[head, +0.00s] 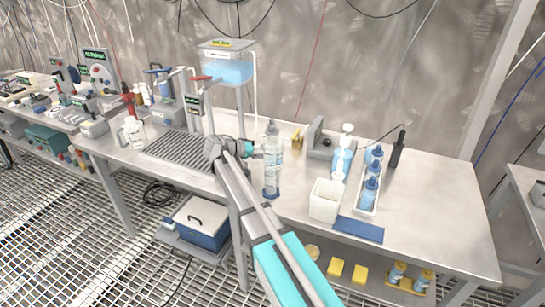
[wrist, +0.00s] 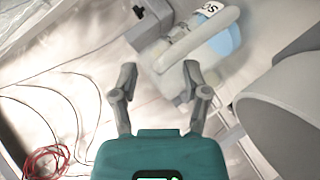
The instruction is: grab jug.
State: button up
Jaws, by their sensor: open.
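I cannot make out the jug in the wrist view.
A metal drain grate (head: 175,147) and taps lie between the jug and my gripper. A white square container (head: 325,202), blue bottles in a tray (head: 366,200) and a blue mat (head: 358,230) are on the right. The far right benchtop (head: 440,205) is clear.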

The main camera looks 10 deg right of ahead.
jog(key=shift+x, duration=1)
grip_shut()
